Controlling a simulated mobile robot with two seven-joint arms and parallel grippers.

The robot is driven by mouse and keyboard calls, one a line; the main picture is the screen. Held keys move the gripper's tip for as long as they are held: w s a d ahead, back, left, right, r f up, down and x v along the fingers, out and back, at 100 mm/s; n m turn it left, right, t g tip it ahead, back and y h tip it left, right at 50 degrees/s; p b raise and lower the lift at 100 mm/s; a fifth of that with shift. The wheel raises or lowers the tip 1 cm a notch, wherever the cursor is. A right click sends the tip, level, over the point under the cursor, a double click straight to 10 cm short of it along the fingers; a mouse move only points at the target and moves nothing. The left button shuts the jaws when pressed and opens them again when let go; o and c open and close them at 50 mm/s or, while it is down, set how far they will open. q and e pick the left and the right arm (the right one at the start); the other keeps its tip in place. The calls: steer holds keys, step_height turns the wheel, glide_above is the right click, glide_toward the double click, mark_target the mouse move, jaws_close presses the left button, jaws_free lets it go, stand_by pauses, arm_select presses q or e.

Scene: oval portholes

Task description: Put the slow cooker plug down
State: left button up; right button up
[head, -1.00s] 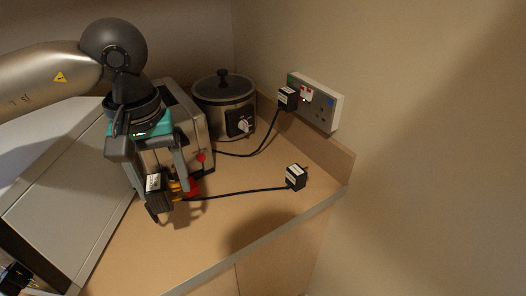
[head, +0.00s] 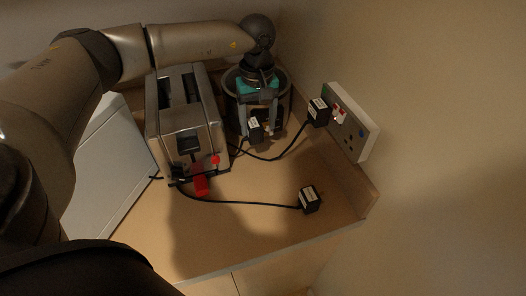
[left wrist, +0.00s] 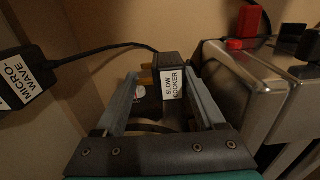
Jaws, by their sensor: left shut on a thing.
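The slow cooker plug (head: 255,129) is black with a white label. My left gripper (head: 259,123) is shut on it and holds it in front of the slow cooker (head: 285,100), which is largely hidden by the gripper and arm. In the left wrist view, the plug (left wrist: 170,80) sits between the fingers (left wrist: 162,97); its label reads "SLOW COOKER" and its brass pins point left. I cannot tell whether the plug touches the counter (head: 250,235). My right gripper is not in view.
A wall socket (head: 352,125) at right has another plug (head: 318,112) at it. A further plug (head: 309,200) lies on the counter near the right edge, with its cord running left. A metal toaster (head: 187,120) stands left of the gripper.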

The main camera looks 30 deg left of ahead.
mark_target(258, 122)
arm_select(q)
step_height(258, 122, down, 9)
steer(key=shift+f, duration=0.1)
stand_by(0.3)
steer(key=shift+f, duration=0.1)
steer(key=o, duration=1.4)
steer(key=shift+c, duration=0.2)
step_height(258, 122, up, 12)
steer(key=shift+r, duration=0.2)
steer(key=shift+s, duration=0.1)
